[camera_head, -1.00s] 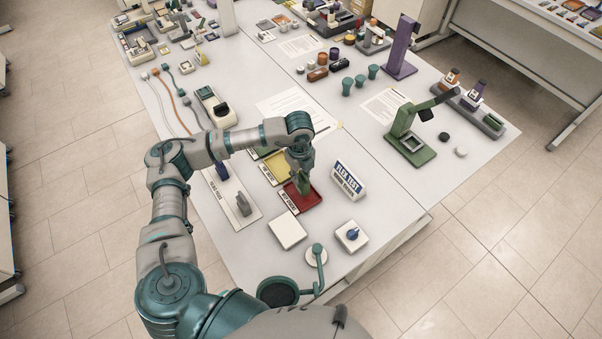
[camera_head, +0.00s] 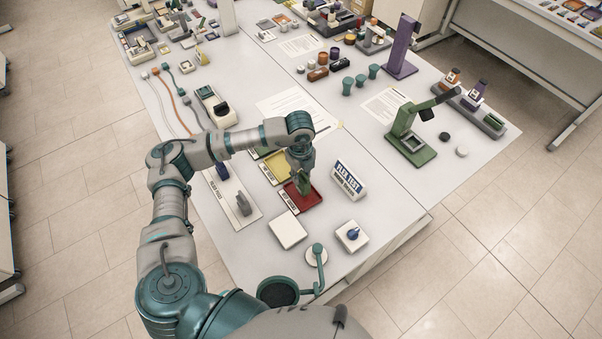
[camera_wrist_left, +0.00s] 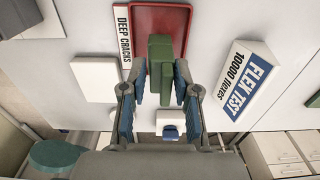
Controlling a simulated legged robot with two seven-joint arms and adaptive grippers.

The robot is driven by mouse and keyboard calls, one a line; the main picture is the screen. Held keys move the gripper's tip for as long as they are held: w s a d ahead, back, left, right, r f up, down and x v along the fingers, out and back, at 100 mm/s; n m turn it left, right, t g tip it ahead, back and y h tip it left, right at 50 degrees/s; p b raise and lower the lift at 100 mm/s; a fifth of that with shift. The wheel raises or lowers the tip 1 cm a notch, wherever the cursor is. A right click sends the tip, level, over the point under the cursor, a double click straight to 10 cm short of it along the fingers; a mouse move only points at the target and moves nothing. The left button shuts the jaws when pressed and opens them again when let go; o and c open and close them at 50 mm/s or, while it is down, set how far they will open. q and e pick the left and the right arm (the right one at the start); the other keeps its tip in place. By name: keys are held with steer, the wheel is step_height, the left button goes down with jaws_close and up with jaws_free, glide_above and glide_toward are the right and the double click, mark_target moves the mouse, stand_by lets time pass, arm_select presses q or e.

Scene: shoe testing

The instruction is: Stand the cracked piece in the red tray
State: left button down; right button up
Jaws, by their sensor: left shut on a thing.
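My left gripper (camera_head: 302,178) is over the red tray (camera_head: 312,199) and is shut on a green piece (camera_head: 304,185). In the left wrist view the green piece (camera_wrist_left: 160,62) stands between the two finger pads (camera_wrist_left: 160,85), with the red tray (camera_wrist_left: 150,14) behind it. A label reading "DEEP CRACKS" (camera_wrist_left: 122,38) runs along the tray's side. I cannot tell if the piece touches the tray floor, and no cracks are readable on it. My right gripper is not in view.
A "FLEX TEST" sign (camera_head: 348,180) stands just right of the red tray. A yellow tray (camera_head: 279,165) lies behind it. A white block (camera_head: 287,230) and a blue-knobbed box (camera_head: 352,235) are in front. The table's front right edge is close.

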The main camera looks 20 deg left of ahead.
mark_target(300, 177)
arm_select(q)
steer(key=shift+f, duration=0.15)
stand_by(0.3)
steer(key=shift+f+b, duration=0.85)
steer(key=shift+f, duration=0.1)
steer(key=c, duration=0.8)
jaws_free()
steer(key=shift+r, duration=0.2)
step_height(300, 177, up, 12)
steer(key=shift+a+f, duration=0.1)
steer(key=shift+f, duration=0.1)
steer(key=shift+s, duration=0.1)
